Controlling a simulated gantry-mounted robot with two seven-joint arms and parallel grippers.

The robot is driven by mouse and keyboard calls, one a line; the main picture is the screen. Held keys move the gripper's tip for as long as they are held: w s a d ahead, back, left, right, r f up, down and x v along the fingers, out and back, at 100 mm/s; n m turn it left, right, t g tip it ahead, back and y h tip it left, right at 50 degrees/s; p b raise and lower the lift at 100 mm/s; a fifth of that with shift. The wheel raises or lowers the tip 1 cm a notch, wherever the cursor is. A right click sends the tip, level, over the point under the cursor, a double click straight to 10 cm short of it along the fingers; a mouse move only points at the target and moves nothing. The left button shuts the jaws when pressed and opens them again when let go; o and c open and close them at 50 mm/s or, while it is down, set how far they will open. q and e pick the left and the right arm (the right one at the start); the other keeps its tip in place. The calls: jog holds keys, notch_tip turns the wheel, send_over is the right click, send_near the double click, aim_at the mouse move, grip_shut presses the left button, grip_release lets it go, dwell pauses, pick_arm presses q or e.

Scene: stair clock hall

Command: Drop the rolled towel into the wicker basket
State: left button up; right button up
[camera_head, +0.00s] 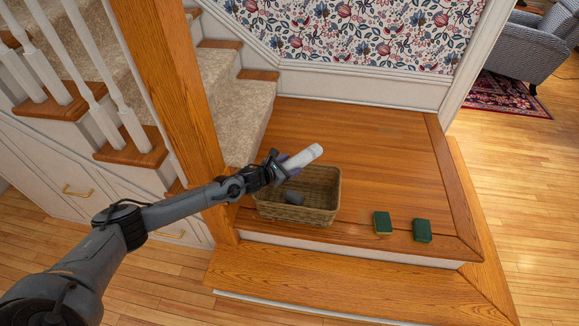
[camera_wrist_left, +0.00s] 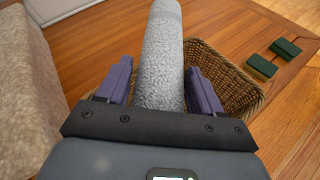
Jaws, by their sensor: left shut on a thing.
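The rolled towel (camera_head: 303,156) is a pale grey roll held in my left gripper (camera_head: 281,169), above the wicker basket (camera_head: 322,208). In the left wrist view the towel (camera_wrist_left: 162,55) runs up between the two purple fingers of the left gripper (camera_wrist_left: 160,92), which is shut on it. The basket (camera_wrist_left: 233,83) shows behind and below the towel in that view. My right gripper is not in view.
Two green sponges, one (camera_head: 382,223) and another (camera_head: 422,231), lie right of the basket on the landing (camera_head: 360,140). A wooden newel post (camera_head: 170,90) and carpeted stairs (camera_head: 245,110) stand left of the basket. The back of the landing is clear.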

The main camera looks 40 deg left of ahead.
pick_arm(q)
jog(key=shift+f+b, duration=1.65)
jog(key=shift+f, duration=0.7)
jog(key=o, duration=1.2)
jog(key=shift+c, duration=0.2)
jog(key=shift+s+r, duration=0.1)
jog(key=shift+s+r+p, duration=0.1)
jog(key=shift+s+p, duration=0.1)
jog(key=shift+p, duration=0.1)
jog(key=p+v, duration=0.5)
jog(key=v, duration=0.5)
